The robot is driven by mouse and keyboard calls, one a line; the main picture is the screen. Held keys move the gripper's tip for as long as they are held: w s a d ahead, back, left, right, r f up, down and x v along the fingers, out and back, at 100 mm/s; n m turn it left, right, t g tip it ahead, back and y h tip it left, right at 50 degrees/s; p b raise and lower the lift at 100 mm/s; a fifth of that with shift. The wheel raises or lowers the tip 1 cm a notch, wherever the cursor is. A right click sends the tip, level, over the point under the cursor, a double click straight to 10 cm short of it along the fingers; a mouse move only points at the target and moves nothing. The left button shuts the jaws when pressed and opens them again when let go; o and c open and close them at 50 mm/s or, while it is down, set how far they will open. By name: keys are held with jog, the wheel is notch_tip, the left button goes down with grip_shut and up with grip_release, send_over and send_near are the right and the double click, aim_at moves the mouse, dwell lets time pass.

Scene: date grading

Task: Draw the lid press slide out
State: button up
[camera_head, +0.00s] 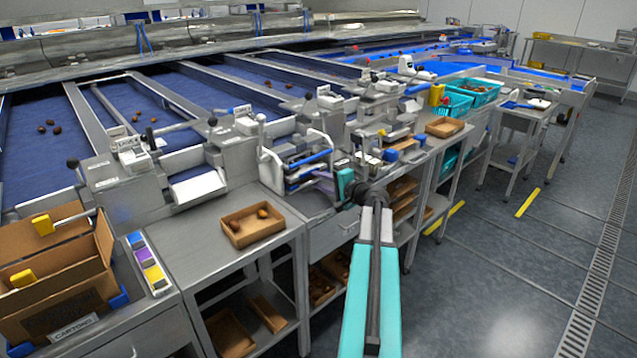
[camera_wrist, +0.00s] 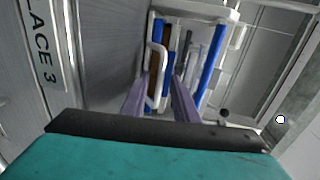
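The lid press slide appears to be the white-framed unit with blue rails (camera_head: 305,162) on the bench in the head view, left of my gripper. In the wrist view its blue rail (camera_wrist: 210,62) and a white loop handle (camera_wrist: 157,72) lie ahead of my gripper (camera_wrist: 160,92). The two purple-grey fingers are spread apart, and the handle's near end shows between them. I cannot tell whether either finger touches it.
A cardboard tray with dates (camera_head: 253,228) stands on the bench to the left. A carton (camera_head: 60,280) is at the far left. A sign ending "LACE 3" (camera_wrist: 45,45) shows in the wrist view. Teal crates (camera_head: 470,92) stand further back. The floor at right is clear.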

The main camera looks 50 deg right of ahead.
grip_shut()
dwell(1.3)
